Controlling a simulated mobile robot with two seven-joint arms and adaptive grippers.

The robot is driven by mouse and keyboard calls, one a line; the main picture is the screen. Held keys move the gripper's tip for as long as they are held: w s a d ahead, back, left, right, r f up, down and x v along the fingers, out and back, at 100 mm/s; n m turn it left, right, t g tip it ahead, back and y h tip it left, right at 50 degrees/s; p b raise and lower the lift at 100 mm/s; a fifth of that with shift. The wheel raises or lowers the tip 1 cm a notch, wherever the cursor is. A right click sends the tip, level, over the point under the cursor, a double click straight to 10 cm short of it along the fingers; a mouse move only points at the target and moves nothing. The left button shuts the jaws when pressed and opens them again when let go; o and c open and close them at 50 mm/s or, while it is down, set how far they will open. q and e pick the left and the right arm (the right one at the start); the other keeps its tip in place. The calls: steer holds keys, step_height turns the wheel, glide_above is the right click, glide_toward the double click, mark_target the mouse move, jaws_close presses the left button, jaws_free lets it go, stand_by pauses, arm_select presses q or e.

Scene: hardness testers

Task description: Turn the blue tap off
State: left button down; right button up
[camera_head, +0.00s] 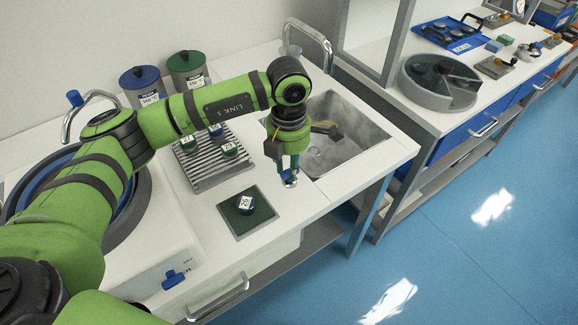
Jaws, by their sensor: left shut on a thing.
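A blue tap handle (174,278) sits low on the front of the white unit at the lower left. A chrome curved faucet (92,97) with a blue knob (75,98) stands behind the round basin at the left. I cannot tell which of the two is the tap meant. My left gripper (290,172) points down beside the sink's near left corner, far from both. It is shut on a small silvery item (290,181), which its fingers partly hide. My right gripper is not in view.
A sink (352,150) with a chrome faucet (318,38) lies right of the gripper. A ribbed rack (200,172) holds several small numbered pots. Blue (140,85) and green (187,70) lidded canisters stand behind.

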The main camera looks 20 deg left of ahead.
arm_select(q)
steer(key=shift+n, duration=0.6)
steer(key=c, duration=1.1)
jaws_free()
steer(key=shift+o, duration=0.2)
steer(key=shift+r, duration=0.2)
step_height(320, 180, up, 12)
steer(key=shift+f, duration=0.15)
